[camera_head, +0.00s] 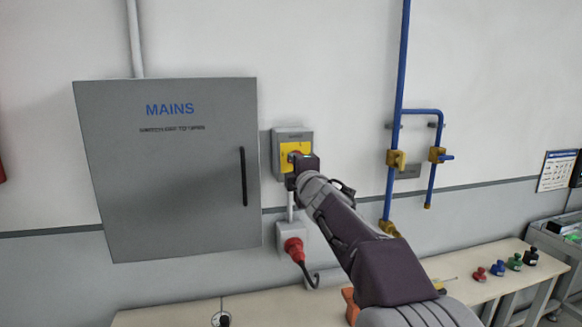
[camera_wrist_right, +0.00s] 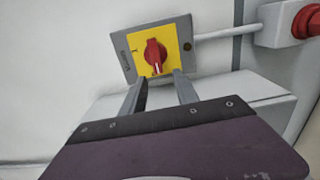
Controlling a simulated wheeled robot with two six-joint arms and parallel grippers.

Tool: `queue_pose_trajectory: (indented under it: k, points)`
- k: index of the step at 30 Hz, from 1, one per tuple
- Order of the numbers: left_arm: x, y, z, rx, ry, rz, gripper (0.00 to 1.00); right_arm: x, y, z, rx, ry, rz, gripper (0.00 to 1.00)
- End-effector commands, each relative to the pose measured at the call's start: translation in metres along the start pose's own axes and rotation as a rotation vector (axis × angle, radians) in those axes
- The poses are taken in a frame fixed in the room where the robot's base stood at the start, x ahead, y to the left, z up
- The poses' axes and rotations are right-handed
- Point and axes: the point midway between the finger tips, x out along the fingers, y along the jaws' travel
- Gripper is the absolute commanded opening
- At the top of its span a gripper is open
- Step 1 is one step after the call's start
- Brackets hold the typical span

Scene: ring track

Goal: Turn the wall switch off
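The wall switch is a grey box (camera_head: 279,140) with a yellow plate (camera_wrist_right: 176,40), right of the MAINS cabinet. Its red rotary knob (camera_wrist_right: 156,57) shows clearly in the right wrist view, with a pale mark towards the fingers. In the head view my right gripper (camera_head: 302,164) covers most of the knob. In the right wrist view my right gripper (camera_wrist_right: 158,80) has its two fingers apart, with nothing visible between them. The fingertips are close to the knob side of the plate; I cannot tell whether they touch. My left gripper is not in view.
The grey MAINS cabinet (camera_head: 170,190) is closed. A red plug (camera_head: 294,248) sits in a socket below the switch. Blue pipes with brass valves (camera_head: 395,159) are to the right. A bench (camera_head: 460,265) below holds small coloured items.

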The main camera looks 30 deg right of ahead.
Motion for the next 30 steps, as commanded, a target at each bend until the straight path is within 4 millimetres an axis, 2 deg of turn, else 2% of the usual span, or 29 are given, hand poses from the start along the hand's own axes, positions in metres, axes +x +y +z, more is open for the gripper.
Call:
queue_pose_trajectory:
  k: [3,9,24,26,27,28,29,30]
  points:
    - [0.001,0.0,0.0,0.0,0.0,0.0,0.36,-0.027,0.001,0.0,-0.001,0.0,0.002,0.36]
    - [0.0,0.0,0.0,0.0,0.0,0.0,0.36,-0.05,0.0,0.0,-0.001,-0.001,0.0,0.36]
    - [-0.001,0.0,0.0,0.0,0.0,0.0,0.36,-0.051,0.0,-0.001,0.0,0.001,-0.001,0.36]
    - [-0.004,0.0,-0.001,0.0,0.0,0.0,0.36,-0.05,0.003,-0.01,0.0,0.021,-0.003,0.36]
    - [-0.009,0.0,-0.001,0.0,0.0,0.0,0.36,-0.047,0.003,-0.025,0.0,0.051,-0.012,0.36]
    - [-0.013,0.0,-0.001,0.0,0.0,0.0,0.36,-0.044,-0.004,-0.039,0.002,0.08,-0.035,0.36]
    - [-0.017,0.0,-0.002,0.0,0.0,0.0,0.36,-0.042,-0.019,-0.052,0.014,0.107,-0.073,0.36]
    - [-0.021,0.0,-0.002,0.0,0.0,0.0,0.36,-0.041,-0.048,-0.069,0.054,0.133,-0.143,0.36]
